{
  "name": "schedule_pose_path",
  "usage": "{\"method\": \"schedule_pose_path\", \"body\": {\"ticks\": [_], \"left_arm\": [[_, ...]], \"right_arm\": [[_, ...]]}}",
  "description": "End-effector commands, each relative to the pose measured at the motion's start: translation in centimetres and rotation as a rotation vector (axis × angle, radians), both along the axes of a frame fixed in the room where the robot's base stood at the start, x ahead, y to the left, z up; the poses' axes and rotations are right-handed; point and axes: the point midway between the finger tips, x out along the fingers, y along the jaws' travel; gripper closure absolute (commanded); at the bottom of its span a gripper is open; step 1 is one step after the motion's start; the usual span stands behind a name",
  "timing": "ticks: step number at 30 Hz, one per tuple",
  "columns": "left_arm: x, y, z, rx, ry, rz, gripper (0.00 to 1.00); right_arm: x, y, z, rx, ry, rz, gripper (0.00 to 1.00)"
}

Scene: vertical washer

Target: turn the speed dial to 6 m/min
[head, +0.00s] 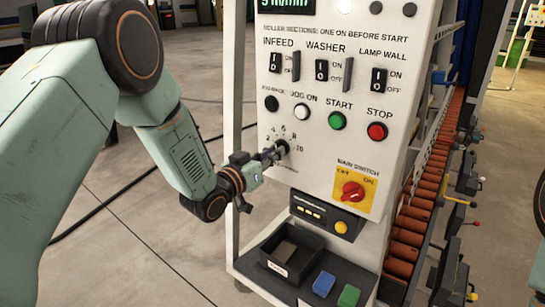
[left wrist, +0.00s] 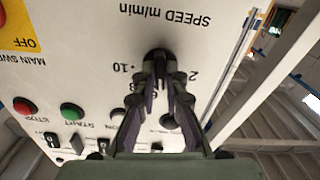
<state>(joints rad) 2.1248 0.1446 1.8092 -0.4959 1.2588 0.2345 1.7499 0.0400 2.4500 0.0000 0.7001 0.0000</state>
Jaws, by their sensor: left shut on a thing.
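The speed dial (head: 282,147) is a small black knob on the white control panel (head: 330,130), with printed numbers around its upper side. My left gripper (head: 271,155) reaches it from the left and its fingers are closed on the knob. The left wrist view shows the dial (left wrist: 157,57) between the two fingertips of my left gripper (left wrist: 160,80), with the "SPEED m/min" label upside down beyond it. The fingers hide part of the scale, so I cannot tell which number the pointer marks. My right gripper is not in view.
Start button (head: 337,121), stop button (head: 377,131) and jog buttons sit just above the dial. A red main switch (head: 352,192) is to its lower right. A green display (head: 287,4) is cut off at the top.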

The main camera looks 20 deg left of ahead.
Motion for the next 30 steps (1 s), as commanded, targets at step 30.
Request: {"method": "schedule_pose_path", "body": {"ticks": [30], "left_arm": [[0.14,0.04,0.38,0.145,-0.062,0.001,0.77]], "right_arm": [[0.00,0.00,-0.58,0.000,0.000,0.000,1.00]]}}
